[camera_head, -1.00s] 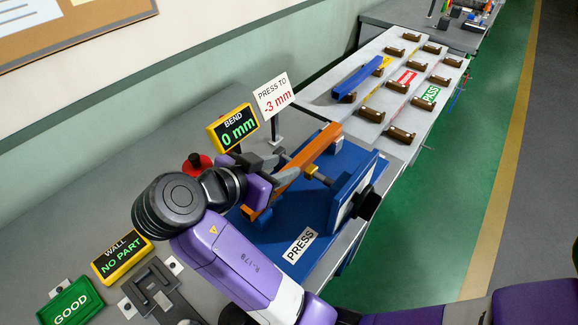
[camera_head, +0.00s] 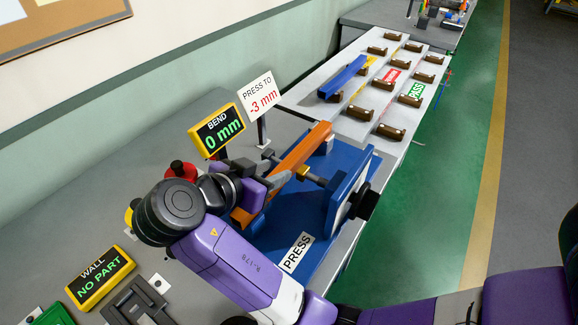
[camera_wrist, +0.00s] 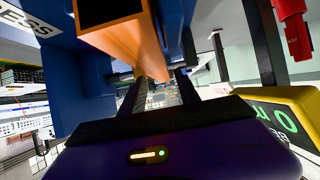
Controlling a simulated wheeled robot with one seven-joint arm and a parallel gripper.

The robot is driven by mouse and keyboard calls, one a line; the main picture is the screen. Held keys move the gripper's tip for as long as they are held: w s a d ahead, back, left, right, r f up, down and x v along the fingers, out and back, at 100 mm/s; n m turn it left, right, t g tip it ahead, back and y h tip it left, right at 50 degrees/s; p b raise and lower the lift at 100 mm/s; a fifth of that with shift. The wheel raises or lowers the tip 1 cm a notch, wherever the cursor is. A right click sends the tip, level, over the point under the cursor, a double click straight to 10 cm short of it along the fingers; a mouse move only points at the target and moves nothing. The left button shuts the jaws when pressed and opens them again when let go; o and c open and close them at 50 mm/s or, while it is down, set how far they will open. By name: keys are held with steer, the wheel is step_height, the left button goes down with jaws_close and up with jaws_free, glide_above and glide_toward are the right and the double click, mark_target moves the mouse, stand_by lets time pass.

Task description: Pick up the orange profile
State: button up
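The orange profile (camera_head: 303,150) lies slanted in the blue press (camera_head: 290,215). Its near end is partly behind my gripper. My gripper (camera_head: 277,180) is at the profile's side, near its lower half. In the wrist view, the profile (camera_wrist: 118,40) runs down from the top toward the gap between my two dark fingers (camera_wrist: 160,90). The fingers stand apart with background visible between them, so my gripper looks open. Whether a finger touches the profile is unclear.
The bend display (camera_head: 217,131) reads 0 mm, beside a "PRESS TO -3 mm" sign (camera_head: 260,95). A red button (camera_head: 180,171) is close to my wrist. A blue profile (camera_head: 343,77) lies on the rack table behind. The wall display (camera_head: 100,277) reads NO PART.

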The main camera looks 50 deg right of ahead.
mark_target(281, 170)
steer(key=shift+p+x, duration=0.35)
steer(key=shift+x, duration=2)
steer(key=shift+a+f, duration=0.1)
steer(key=shift+f, duration=0.05)
steer(key=shift+c, duration=0.2)
steer(key=shift+s, duration=0.1)
jaws_close()
